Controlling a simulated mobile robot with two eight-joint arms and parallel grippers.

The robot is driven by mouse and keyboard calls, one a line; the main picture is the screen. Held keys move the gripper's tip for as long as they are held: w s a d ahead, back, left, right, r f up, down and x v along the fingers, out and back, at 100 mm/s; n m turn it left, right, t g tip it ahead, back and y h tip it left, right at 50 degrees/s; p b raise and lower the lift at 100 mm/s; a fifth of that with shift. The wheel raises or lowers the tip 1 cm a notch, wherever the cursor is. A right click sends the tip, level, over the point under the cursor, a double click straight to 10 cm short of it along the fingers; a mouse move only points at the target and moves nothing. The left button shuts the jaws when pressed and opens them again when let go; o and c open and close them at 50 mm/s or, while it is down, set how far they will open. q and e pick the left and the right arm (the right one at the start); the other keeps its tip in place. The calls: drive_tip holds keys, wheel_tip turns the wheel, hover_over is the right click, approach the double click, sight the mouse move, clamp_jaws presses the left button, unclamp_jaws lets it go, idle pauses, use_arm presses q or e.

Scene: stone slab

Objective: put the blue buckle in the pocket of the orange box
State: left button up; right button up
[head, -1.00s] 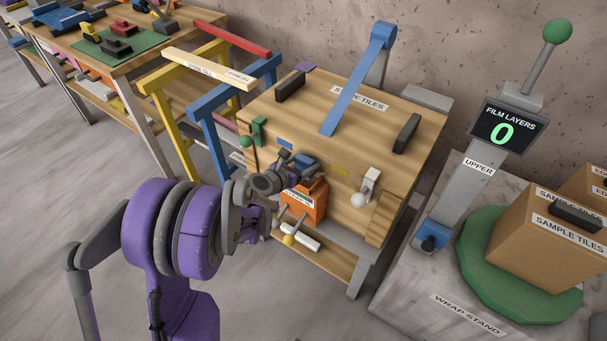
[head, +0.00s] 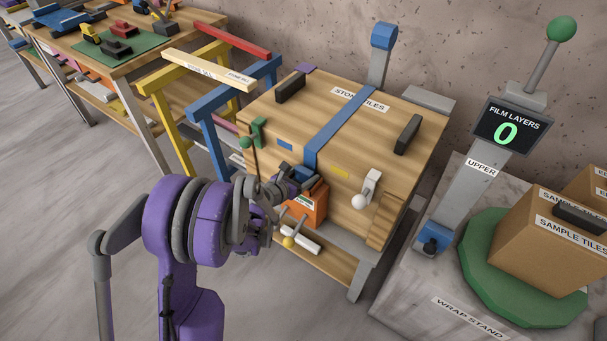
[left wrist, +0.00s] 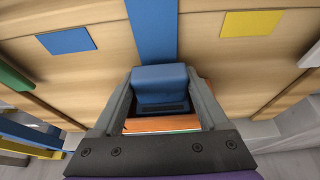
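The blue buckle (left wrist: 160,84) sits between the two fingers of my left gripper (left wrist: 160,92) in the left wrist view, with a finger against each side. The blue strap (head: 340,123) runs over the wooden crate's lid and down its front to the buckle. The orange box (head: 312,206) is on the crate's front, right below the buckle; its edge (left wrist: 160,124) shows under the buckle in the left wrist view. In the head view my left gripper (head: 290,183) is at the box's upper left. Its pocket is hidden, so I cannot tell whether the buckle is inside. My right gripper is out of view.
A green-knobbed lever (head: 247,144) stands left of the gripper, and a white-knobbed lever (head: 366,190) is to the right. Blue and yellow trestles (head: 212,120) stand left; the wrap stand (head: 440,290) is right.

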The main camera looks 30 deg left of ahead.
use_arm(q)
drive_tip(key=shift+s+r, duration=0.1)
drive_tip(key=shift+r, duration=0.15)
drive_tip(key=d+p+v, duration=0.1)
drive_tip(key=v, duration=1)
drive_tip(key=s+d+m+g+h, duration=0.2)
drive_tip(key=s+d+m+g, duration=0.4)
drive_tip(key=d+m, duration=0.85)
drive_tip(key=s+r+m+g+y, duration=0.1)
drive_tip(key=s+m+g+y, duration=0.1)
drive_tip(key=s+m, duration=1.2)
drive_tip(key=m+y, duration=0.1)
drive_tip(key=m, duration=0.5)
drive_tip(key=shift+s+d+g, duration=0.2)
drive_tip(key=shift+s+g, duration=0.1)
drive_tip(key=shift+m, duration=0.25)
